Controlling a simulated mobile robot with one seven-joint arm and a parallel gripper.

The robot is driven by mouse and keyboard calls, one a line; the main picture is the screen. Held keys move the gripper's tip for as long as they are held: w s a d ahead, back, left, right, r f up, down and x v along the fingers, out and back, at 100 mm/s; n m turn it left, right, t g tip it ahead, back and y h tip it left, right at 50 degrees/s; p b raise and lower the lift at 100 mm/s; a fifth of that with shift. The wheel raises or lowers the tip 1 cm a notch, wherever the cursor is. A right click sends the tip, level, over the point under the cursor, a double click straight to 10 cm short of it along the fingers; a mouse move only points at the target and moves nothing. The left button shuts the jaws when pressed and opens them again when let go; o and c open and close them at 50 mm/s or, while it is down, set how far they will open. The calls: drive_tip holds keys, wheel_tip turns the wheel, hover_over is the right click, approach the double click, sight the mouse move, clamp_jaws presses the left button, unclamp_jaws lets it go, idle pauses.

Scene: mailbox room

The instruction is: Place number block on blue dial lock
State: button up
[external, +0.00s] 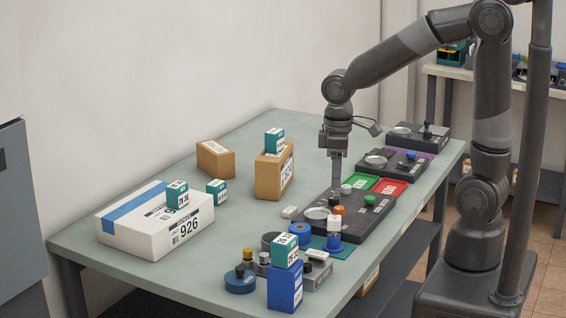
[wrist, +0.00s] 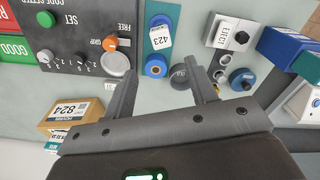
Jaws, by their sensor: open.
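In the external view the block (external: 334,225) is upright on the blue lock (external: 334,244), at the near end of the black panel. My gripper (wrist: 163,76) is open, with its fingers spread to either side below the block in the wrist view, and nothing is held between them. In the external view my gripper (external: 337,184) points down above the panel, and its separate fingertips are hard to make out.
A black panel (external: 357,218) with knobs lies beneath my gripper. Another round blue dial (external: 240,281), a grey lock and a tall blue box (external: 285,290) stand at the near end. A white parcel (external: 160,233) and cardboard boxes are left.

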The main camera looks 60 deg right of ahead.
drive_tip(key=s+d+r+m+t, duration=0.4)
drive_tip(key=s+d+r, duration=0.3)
drive_tip(key=s+r, duration=0.3)
drive_tip(key=shift+s+r+t, duration=0.35)
drive_tip(key=shift+s+t, duration=0.25)
drive_tip(key=shift+t, duration=0.2)
idle(0.5)
